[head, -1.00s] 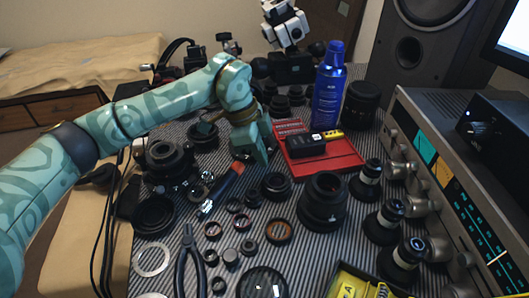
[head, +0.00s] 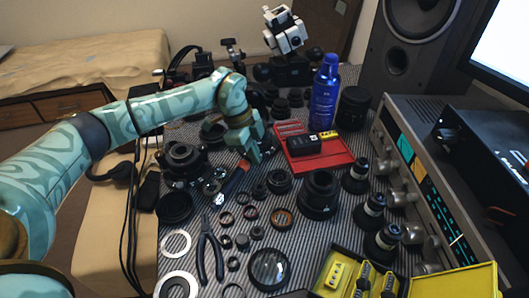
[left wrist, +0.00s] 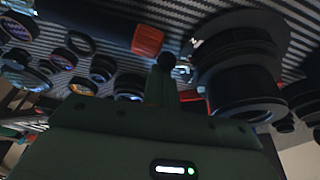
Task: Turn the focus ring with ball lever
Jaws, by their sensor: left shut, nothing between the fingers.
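My left gripper (head: 257,155) points down over the striped mat, between the red tray and the orange-ended tool, its fingers shut with nothing between them. In the left wrist view a small dark ball (left wrist: 166,60) shows just beyond the closed fingertips; whether they touch it I cannot tell. A large black lens with stacked ribbed rings (left wrist: 240,65) stands right beside it there. In the head view a tall black lens (head: 319,192) and a lower one (head: 278,181) stand just right of and below the gripper. The ball lever is not clearly visible in the head view. My right gripper is not in view.
The orange-ended tool (head: 236,181) lies left of the gripper. A red tray (head: 330,158) with a black box is right of it, a blue bottle (head: 325,95) behind. Pliers (head: 209,248) and several small rings lie in front. A yellow bin (head: 440,287) stands front right.

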